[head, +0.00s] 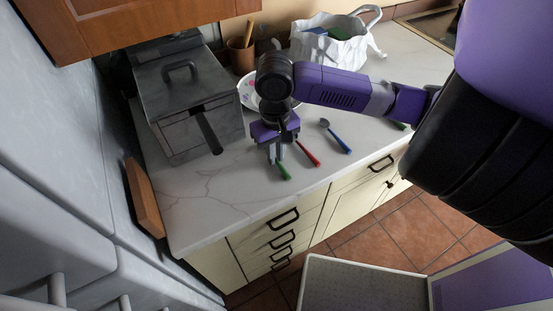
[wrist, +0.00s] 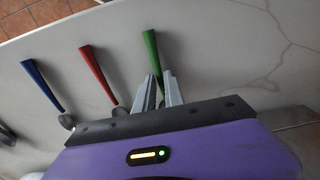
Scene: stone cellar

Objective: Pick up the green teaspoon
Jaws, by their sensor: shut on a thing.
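The green teaspoon (head: 283,171) lies at the front of the marble counter, its handle toward the front edge. In the wrist view its green handle (wrist: 151,50) runs away from between the fingertips. My gripper (head: 275,157) points down over it, and in the wrist view the fingers (wrist: 161,88) are shut on the spoon. The gripper hides the spoon's bowl end. I cannot tell whether the spoon is clear of the counter.
A red spoon (head: 308,155) and a blue spoon (head: 337,138) lie to the right. A plate (head: 246,92), a brown cup (head: 241,58) and a white bag (head: 330,45) stand behind. A grey fryer-like box (head: 185,105) with a protruding handle is at left. A wooden board (head: 144,198) leans at the counter's left end.

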